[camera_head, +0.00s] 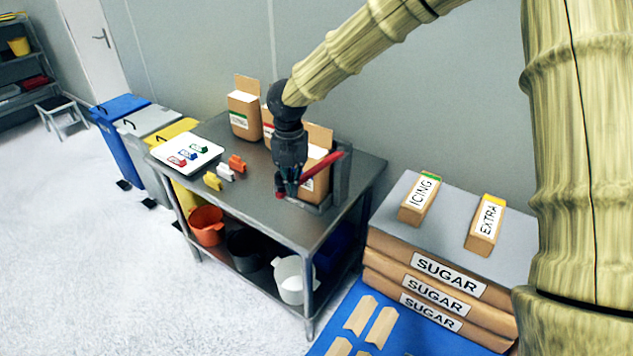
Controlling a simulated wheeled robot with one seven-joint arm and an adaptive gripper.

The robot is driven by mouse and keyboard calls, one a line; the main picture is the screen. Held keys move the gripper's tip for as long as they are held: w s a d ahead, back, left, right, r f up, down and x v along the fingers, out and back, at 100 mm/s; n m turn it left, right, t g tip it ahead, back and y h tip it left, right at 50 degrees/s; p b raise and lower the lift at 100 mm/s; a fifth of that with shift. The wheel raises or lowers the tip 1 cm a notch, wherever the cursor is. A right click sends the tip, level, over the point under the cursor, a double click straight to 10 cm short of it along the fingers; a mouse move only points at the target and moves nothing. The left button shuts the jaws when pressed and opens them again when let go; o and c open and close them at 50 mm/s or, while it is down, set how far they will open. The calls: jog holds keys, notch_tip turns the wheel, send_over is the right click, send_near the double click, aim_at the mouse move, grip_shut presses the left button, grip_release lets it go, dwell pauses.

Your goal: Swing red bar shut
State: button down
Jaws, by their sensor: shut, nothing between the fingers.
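The red bar (322,167) sits at the right end of the steel table, tilted up to the right towards a grey upright post. Its lower left end is by my gripper. My gripper (287,190) points down over the table and is shut, with nothing held. Its fingertips are close to the bar's left end; I cannot tell whether they touch it. A brown box (316,188) with a white label stands behind the bar, partly hidden by it and by my gripper.
More brown boxes (243,112) stand at the table's back. A white board (185,154) and small orange, white and yellow blocks lie on the table (260,208) to the left. Sugar sacks (445,278) are stacked at right. The table's front middle is clear.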

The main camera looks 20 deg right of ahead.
jog(key=w+a+p, duration=0.2)
jog(key=w+a, duration=0.2)
jog(key=w, duration=0.3)
jog(key=shift+w+a+p, duration=0.15)
jog(key=shift+p, duration=0.25)
dwell(0.8)
jog(key=shift+w, duration=0.1)
jog(key=w+a+p, duration=0.1)
jog(key=w+p, duration=0.1)
jog(key=w, duration=0.4)
jog(key=shift+w+a, duration=0.2)
jog(key=shift+w, duration=0.15)
dwell(0.5)
jog(key=w+p, duration=0.1)
jog(key=w, duration=0.6)
jog(key=shift+d, duration=0.35)
dwell(0.5)
jog(key=shift+w, duration=0.15)
